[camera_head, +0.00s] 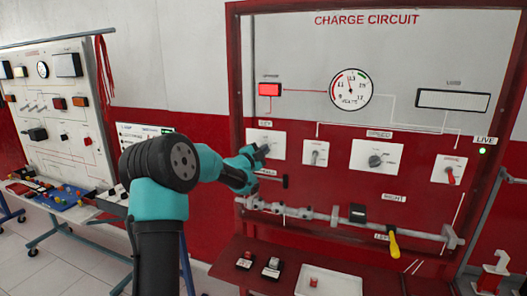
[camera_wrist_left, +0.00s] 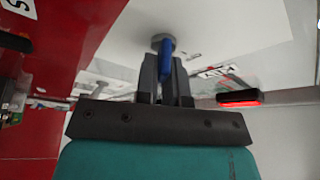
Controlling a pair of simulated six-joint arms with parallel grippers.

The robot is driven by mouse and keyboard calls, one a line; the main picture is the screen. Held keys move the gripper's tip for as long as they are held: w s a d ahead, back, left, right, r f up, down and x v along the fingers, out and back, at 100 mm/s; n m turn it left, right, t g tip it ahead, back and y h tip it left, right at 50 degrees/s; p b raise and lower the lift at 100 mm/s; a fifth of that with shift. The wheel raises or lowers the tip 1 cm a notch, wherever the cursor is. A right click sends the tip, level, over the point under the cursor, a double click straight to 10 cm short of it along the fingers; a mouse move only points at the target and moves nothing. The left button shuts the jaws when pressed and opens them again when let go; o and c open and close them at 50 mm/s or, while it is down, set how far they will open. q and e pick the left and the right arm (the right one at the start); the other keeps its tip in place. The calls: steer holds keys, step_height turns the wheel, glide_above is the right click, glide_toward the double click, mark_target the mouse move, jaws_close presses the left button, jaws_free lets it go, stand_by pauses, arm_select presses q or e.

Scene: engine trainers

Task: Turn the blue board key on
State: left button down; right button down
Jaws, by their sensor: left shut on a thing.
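The blue key (camera_wrist_left: 168,58) sits in a round grey lock on the white panel in the left wrist view. My left gripper (camera_wrist_left: 166,72) is shut on it, with the two dark fingers on either side of the blue grip. In the head view my left gripper (camera_head: 258,152) reaches the white key plate (camera_head: 279,147) at the left of the charge circuit board, below a lit red lamp (camera_head: 270,89). The key itself is hidden there behind the gripper. My right gripper is not in view.
A rod with a yellow handle (camera_head: 393,246) runs below. A shelf holds small parts and a white tray (camera_head: 330,282). Another trainer stands left.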

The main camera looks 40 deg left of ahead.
arm_select(q)
steer(key=c, duration=1.2)
jaws_free()
steer(key=s+f, duration=0.1)
steer(key=s, duration=0.4)
steer(key=s+f, duration=0.1)
steer(key=s, duration=0.5)
steer(key=s+f, duration=0.1)
steer(key=s, duration=0.5)
steer(key=shift+a+f, duration=0.1)
steer(key=shift+a, duration=0.05)
steer(key=shift+f, duration=0.1)
